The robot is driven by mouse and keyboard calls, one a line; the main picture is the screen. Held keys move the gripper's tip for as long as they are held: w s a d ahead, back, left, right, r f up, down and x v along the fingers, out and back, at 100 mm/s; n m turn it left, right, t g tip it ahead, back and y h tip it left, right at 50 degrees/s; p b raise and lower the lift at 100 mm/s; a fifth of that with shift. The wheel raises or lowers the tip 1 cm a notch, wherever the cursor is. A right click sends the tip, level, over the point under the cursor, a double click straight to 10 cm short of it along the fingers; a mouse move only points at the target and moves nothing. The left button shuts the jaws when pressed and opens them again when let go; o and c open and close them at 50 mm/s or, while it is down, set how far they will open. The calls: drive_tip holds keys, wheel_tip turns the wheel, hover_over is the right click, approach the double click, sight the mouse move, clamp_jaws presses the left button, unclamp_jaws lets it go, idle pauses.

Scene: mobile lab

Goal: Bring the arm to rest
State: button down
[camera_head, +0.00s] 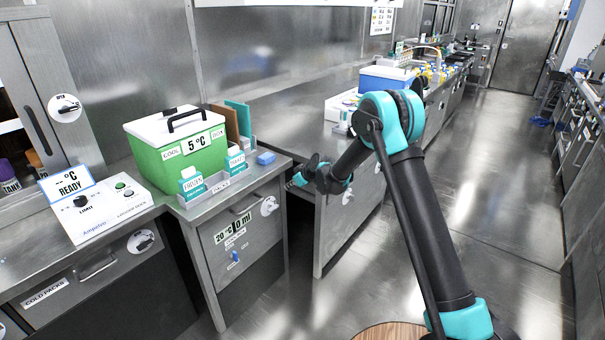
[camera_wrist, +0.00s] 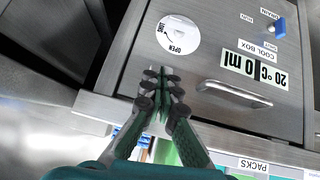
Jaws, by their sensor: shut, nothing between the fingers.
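My gripper (camera_wrist: 162,84) is shut and empty in the wrist view, with its fingertips together. Behind it is the front of a steel drawer. In the head view my gripper (camera_head: 297,179) points left at the end of the bent arm, in the air by the right end of the counter that bears the green box. It looks apart from the counter and from the drawer front.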

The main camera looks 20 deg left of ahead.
drive_tip(key=s+d+r+m+h, duration=0.15)
drive_tip(key=s+d+r, duration=0.25)
drive_tip(key=d, duration=0.7)
drive_tip(key=s+d+r+m+h, duration=0.1)
drive_tip(key=s+d+r+m, duration=0.3)
drive_tip(key=d, duration=0.6)
drive_tip(key=s+d+r+m+h, duration=0.1)
drive_tip(key=s+d+r, duration=0.4)
drive_tip(key=d, duration=0.6)
drive_tip(key=s+d+f+m+h, duration=0.2)
drive_tip(key=s+d+m, duration=0.1)
drive_tip(key=s+d, duration=0.7)
drive_tip(key=s+d+f+m+h, duration=0.2)
drive_tip(key=s+d+m, duration=0.2)
drive_tip(key=s+d, duration=0.5)
drive_tip(key=s, duration=0.8)
drive_tip(key=shift+d, duration=0.4)
drive_tip(key=shift+s+f+m, duration=0.1)
drive_tip(key=shift+m, duration=0.15)
